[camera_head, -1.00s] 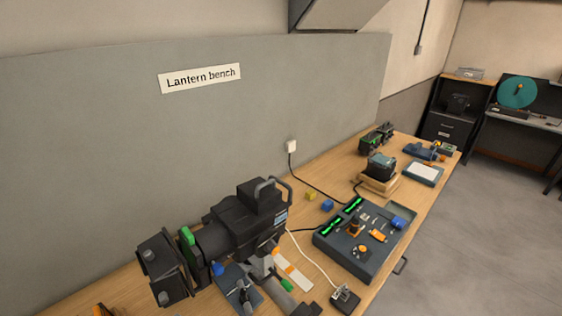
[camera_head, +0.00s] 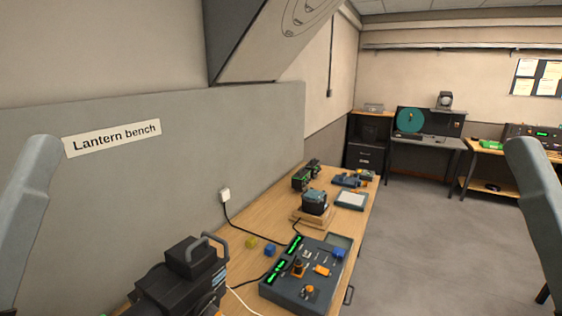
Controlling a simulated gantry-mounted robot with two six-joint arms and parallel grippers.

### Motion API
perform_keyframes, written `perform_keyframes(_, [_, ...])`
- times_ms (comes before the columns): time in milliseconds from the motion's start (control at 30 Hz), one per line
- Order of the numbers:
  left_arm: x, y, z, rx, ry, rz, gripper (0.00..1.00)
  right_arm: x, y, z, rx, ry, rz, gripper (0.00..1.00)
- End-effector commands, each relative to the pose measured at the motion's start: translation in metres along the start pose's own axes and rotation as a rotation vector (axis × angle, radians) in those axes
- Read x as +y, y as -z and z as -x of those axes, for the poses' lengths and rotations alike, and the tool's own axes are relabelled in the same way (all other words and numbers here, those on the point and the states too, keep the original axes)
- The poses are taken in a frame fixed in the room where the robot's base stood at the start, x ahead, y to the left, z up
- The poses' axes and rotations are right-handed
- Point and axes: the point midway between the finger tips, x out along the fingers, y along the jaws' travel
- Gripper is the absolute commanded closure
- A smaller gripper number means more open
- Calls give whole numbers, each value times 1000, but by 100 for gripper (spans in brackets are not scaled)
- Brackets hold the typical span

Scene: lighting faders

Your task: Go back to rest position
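My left arm (camera_head: 28,215) shows as a grey link at the left edge, and my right arm (camera_head: 545,215) as a grey link at the right edge. Neither gripper is in view. The fader console (camera_head: 305,293) sits on the wooden bench, with green lit displays and orange and blue controls. The black lantern (camera_head: 185,280) stands at the bottom left of the console, cut off by the lower picture edge.
A black device on a wooden base (camera_head: 314,203) and a white-topped pad (camera_head: 351,199) stand farther along the bench. The floor (camera_head: 430,260) to the right is clear.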

Motion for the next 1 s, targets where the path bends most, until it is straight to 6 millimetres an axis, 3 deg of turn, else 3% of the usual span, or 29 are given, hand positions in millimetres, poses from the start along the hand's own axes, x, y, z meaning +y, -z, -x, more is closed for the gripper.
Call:
perform_keyframes(33, [1,32,-32,7,-6,10,40,0,31,-32,4,0,0,50])
perform_keyframes(400, [0,134,-143,5,-8,14,40,0,136,-143,7,0,0,50])
perform_keyframes(500, [0,151,-162,4,-8,14,40,1,153,-162,7,0,0,50])
perform_keyframes(633, [0,158,-170,4,-8,14,40,1,161,-170,6,0,0,50])
perform_keyframes(1000, [0,156,-168,4,-8,15,40,1,158,-167,5,0,0,50])
